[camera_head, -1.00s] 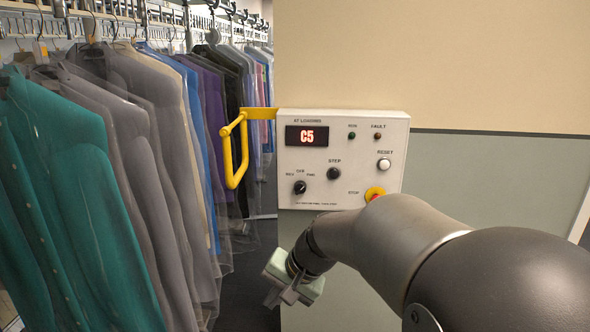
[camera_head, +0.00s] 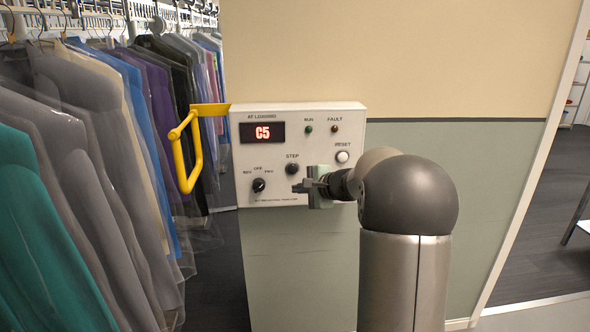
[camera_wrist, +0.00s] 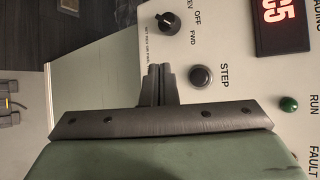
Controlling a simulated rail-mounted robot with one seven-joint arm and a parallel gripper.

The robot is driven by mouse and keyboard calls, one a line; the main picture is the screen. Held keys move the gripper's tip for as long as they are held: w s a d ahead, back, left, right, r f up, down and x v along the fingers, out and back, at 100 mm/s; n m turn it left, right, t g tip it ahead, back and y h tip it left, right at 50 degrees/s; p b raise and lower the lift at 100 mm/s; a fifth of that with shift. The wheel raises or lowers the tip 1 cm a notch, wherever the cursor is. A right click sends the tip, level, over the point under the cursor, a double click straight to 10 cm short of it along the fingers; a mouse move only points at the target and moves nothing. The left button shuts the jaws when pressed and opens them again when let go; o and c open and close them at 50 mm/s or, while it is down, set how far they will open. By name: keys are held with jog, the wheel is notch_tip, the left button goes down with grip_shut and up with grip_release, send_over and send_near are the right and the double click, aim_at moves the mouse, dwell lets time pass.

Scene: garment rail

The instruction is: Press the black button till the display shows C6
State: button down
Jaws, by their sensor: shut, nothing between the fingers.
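The black STEP button (camera_head: 292,168) is on the white control panel (camera_head: 220,165), right of the rotary knob (camera_head: 259,184). The display (camera_head: 262,132) reads C5 in red. In the wrist view the STEP button (camera_wrist: 201,76) stands out round and dark, with the display (camera_wrist: 284,22) at the upper right corner. My gripper (camera_head: 298,188) is shut and empty, in front of the panel just below the STEP button. In the wrist view my gripper's fingertips (camera_wrist: 158,70) are left of the button and appear apart from it. The red stop button is hidden behind my arm.
The RESET button (camera_head: 342,156) sits right of STEP, close above my wrist. A yellow handle (camera_head: 187,150) sticks out at the panel's left. Covered garments (camera_head: 100,170) hang along the left. The wall (camera_head: 300,270) below the panel is bare.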

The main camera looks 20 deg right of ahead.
aim_at(297, 173)
dwell(0.3)
jog(key=shift+w+d+p, duration=0.5)
jog(key=shift+w+p, duration=0.45)
jog(key=shift+w, duration=0.4)
jog(key=shift+w+d+p, duration=0.45)
jog(key=shift+w+p, duration=0.55)
jog(key=shift+w, duration=0.4)
jog(key=shift+w+d+p, duration=0.5)
jog(key=shift+w+p, duration=0.45)
jog(key=shift+w, duration=0.4)
jog(key=shift+w+d, duration=0.15)
jog(key=shift+w, duration=0.3)
